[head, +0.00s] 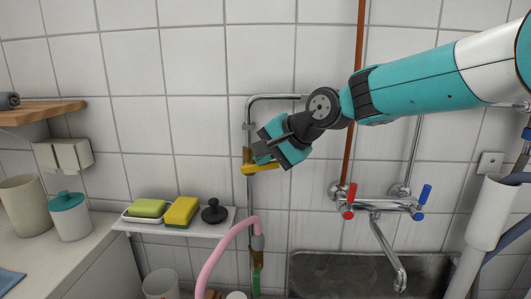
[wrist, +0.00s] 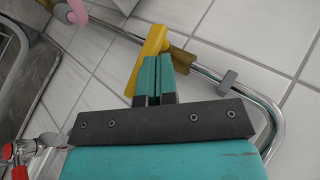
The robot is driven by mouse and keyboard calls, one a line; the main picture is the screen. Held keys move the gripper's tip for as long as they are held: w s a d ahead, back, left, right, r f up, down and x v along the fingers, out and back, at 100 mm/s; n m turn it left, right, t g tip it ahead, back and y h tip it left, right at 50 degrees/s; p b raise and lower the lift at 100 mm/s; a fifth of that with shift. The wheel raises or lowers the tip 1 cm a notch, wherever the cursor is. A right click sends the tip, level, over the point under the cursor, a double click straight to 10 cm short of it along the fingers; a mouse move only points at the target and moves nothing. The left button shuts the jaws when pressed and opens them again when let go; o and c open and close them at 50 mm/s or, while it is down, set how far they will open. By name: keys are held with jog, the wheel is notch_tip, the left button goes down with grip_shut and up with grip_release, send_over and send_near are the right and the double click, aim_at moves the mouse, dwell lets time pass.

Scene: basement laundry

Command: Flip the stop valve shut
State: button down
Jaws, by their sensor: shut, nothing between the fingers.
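The stop valve's brass body (head: 247,155) sits on the thin vertical metal pipe on the tiled wall in the head view. Its yellow lever (head: 264,168) points right, crosswise to the pipe and about level. In the wrist view the lever (wrist: 148,52) runs alongside my fingertips, roughly square to the pipe, with the brass body (wrist: 180,56) behind it. My gripper (head: 262,152) is shut and empty, with teal fingers right at the lever. In the wrist view my gripper (wrist: 153,64) overlaps part of the lever; whether they touch is unclear.
The mixer tap (head: 376,205) with red and blue handles is at right above the sink (head: 325,268). A small shelf (head: 225,222) holds sponges and a black plug at lower left. A pink hose (head: 222,250) hangs below the valve.

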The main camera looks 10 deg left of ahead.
jog(key=s+d+r+p, duration=0.2)
jog(key=d+r, duration=0.4)
jog(key=r, duration=0.4)
jog(key=shift+s+p, duration=0.3)
jog(key=shift+s, duration=0.45)
jog(key=shift+d, duration=0.15)
